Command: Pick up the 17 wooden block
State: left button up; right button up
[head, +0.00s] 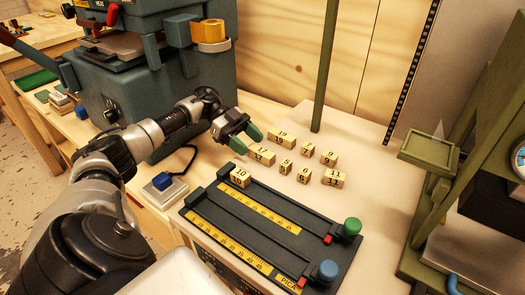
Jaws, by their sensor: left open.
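Several small wooden blocks with black numbers stand on the pale tabletop right of my left gripper. The block nearest the gripper (261,156) seems to read 17, but the print is small and I cannot be sure. My left gripper (246,139) has green fingertips. It is open and empty, up and to the left of that block, with a finger close to it in the picture. I cannot tell whether they touch. My right gripper is not in view.
Close by are a long block (281,141), a block reading 5 (286,167) and a block reading 10 (240,177). A dark ruled fixture (270,225) with green and blue knobs lies in front. A green post (324,70) stands behind; a large press (150,90) stands left.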

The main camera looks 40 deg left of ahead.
aim_at(259, 150)
pick_arm(q)
jog(key=x, duration=0.3)
jog(key=shift+d, duration=0.4)
jog(key=c, duration=1)
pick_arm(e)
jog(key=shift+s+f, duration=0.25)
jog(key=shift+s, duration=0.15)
pick_arm(q)
jog(key=shift+r, duration=0.15)
